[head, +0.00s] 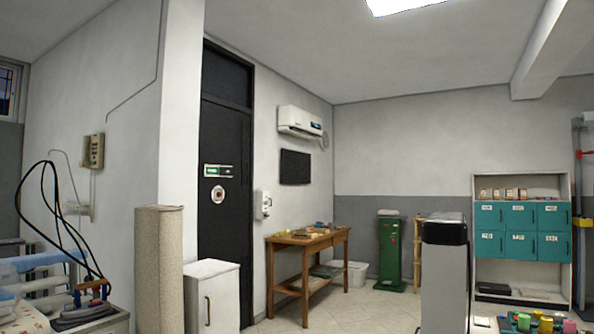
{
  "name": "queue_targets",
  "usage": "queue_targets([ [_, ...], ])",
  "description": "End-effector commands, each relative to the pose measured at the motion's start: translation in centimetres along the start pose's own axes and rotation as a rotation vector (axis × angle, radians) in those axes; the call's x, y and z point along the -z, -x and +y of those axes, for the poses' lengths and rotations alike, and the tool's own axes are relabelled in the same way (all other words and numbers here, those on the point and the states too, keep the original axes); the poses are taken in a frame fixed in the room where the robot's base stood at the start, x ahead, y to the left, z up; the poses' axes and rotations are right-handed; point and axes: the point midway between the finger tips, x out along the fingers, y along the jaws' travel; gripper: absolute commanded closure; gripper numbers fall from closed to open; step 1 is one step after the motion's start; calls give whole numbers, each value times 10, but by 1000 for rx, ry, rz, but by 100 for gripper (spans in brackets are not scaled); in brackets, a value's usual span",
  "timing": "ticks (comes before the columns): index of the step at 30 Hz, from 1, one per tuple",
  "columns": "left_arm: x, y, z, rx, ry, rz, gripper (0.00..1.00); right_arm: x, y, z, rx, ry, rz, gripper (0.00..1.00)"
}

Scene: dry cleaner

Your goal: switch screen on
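A dark flat screen (295,167) hangs on the side wall above a wooden table, below and beside a white air conditioner. Its face is black, with no lit picture on it. It is small and far off, so any button on it is too small to make out. Neither of my grippers is in the head view.
A wooden table (307,240) with small items stands against the wall. A white cabinet (212,296) and a beige column (159,268) stand at left. A grey block with a black top (445,276) stands right of centre. Open tiled floor (365,310) lies between.

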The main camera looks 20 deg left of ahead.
Motion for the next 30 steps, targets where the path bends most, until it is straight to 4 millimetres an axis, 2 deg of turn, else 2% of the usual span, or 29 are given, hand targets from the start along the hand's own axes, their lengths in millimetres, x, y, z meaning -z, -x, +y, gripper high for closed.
queue_targets([
  [1,0,0,0,0,0,0,26,0,0,0,0,0,-1,87],
  [2,0,0,0,0,0,0,26,0,0,0,0,0,-1,96],
  [3,0,0,0,0,0,0,26,0,0,0,0,0,-1,100],
  [30,1,0,-1,1,0,1,26,-1,0,0,0,-1,-2,100],
])
